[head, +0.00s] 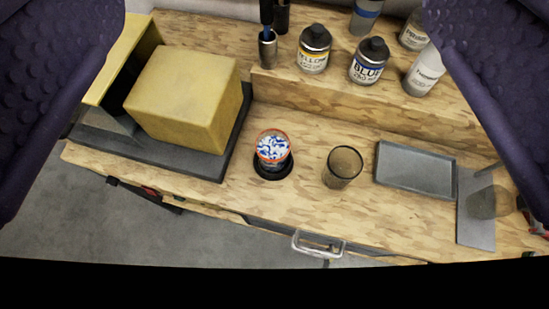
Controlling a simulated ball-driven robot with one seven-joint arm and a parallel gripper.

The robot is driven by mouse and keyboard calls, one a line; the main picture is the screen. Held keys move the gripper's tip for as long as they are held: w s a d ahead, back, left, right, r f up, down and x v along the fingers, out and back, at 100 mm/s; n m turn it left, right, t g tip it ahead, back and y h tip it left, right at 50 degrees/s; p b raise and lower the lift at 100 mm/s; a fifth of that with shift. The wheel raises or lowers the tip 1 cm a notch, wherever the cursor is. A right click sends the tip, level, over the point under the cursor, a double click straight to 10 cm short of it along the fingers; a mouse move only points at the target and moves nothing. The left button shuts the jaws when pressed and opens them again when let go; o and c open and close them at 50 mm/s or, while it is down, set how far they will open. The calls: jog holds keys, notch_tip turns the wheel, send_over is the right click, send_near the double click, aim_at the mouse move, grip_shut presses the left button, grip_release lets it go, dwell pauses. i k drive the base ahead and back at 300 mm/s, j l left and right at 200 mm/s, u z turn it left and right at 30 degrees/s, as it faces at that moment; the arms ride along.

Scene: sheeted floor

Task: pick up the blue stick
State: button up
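A thin blue stick (267,33) stands upright in a small metal cup (268,50) on the raised back shelf, at the top centre of the head view. Only a short blue length shows, between the cup's rim and a dark upper part cut by the frame's top edge. My gripper (275,205) shows as two purple, dimpled fingers at the far left and right edges. They are wide apart with nothing held between them. The stick is beyond the fingers, towards the back of the bench.
Another dark upright item (282,17) is beside the stick. A yellow box (185,98), patterned cup (272,148), dark glass (342,167) and grey tray (415,168) occupy the wooden bench.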

aim_at(266, 6)
jog(key=i+j, duration=0.15)
jog(key=i, duration=0.4)
jog(key=i+j+z, duration=0.15)
jog(key=i, duration=0.4)
